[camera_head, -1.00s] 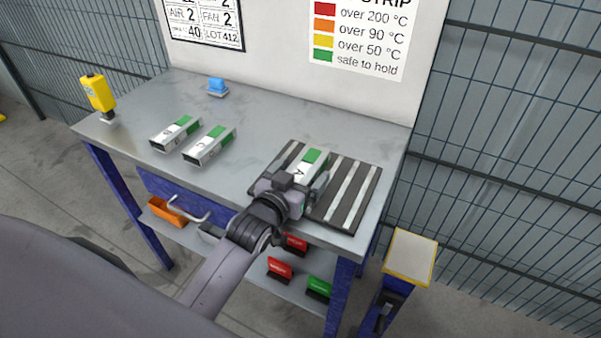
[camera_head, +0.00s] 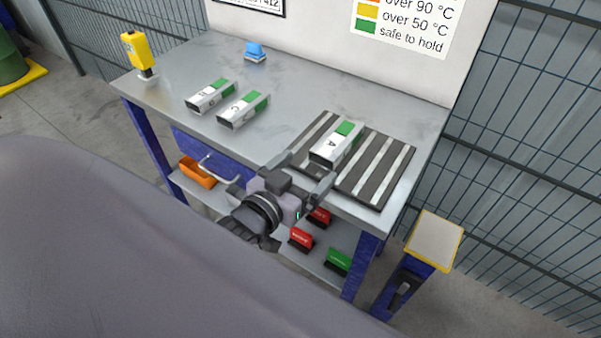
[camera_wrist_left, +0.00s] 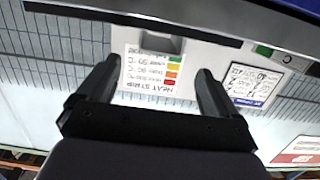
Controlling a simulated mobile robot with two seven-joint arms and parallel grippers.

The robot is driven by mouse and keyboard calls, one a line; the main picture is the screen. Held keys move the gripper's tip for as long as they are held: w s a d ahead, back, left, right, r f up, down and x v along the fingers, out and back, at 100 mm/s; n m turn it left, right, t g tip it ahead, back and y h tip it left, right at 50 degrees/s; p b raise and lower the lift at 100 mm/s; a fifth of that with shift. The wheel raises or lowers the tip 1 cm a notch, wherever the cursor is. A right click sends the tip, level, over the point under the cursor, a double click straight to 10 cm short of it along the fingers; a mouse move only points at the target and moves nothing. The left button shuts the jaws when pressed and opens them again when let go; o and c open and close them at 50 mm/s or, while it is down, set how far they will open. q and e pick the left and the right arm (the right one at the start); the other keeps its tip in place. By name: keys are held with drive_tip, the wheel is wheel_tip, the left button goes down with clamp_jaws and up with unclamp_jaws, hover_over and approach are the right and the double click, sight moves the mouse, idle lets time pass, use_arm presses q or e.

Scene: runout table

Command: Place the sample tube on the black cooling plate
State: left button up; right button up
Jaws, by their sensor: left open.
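The sample tube marked A (camera_head: 337,146), a silver, box-shaped piece with a white label and green end, lies on the black cooling plate (camera_head: 372,187). The plate has light stripes. My left gripper (camera_head: 311,163) is open and empty at the table's front edge, just in front of the tube and apart from it. Its two spread fingers also show in the left wrist view (camera_wrist_left: 155,68), with nothing between them. My right gripper is not in view.
Two similar pieces, D (camera_head: 211,96) and C (camera_head: 244,109), lie left on the table (camera_head: 290,85). A yellow device (camera_head: 135,50) and blue item (camera_head: 255,50) stand farther back. Red and green items and an orange bin (camera_head: 197,173) sit on the lower shelf.

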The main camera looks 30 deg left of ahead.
use_arm(q)
drive_tip(key=s+d+f+m+g, duration=0.1)
drive_tip(key=s+f+g, duration=0.2)
drive_tip(key=s+f, duration=0.3)
drive_tip(key=s+d+f+m+g+h, duration=0.1)
drive_tip(key=s+f, duration=0.5)
drive_tip(key=f, duration=0.7)
drive_tip(key=shift+s+g+h, duration=0.3)
drive_tip(key=shift+g, duration=0.6)
drive_tip(key=shift+d+r, duration=0.1)
